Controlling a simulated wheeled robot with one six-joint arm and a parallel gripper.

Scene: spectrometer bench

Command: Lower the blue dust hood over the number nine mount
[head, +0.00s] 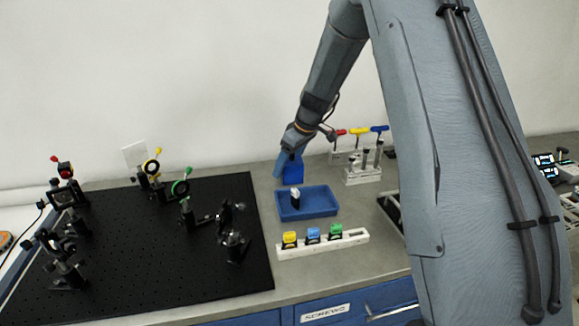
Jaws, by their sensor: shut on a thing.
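The blue dust hood (293,172) is just behind the blue tray, at the bench's back middle. My gripper (286,155) comes down from above and is shut on the hood; the fingers partly cover it. I cannot tell whether the hood touches the bench or hangs just above it. No number is legible, so I cannot tell which is number nine.
The blue tray (320,211) holds a small pale-topped item (295,196). In front is a white rack (350,240) with yellow, blue and green-topped pieces. Colour-handled tools (358,131) stand in a holder behind. My arm hides part of the right side.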

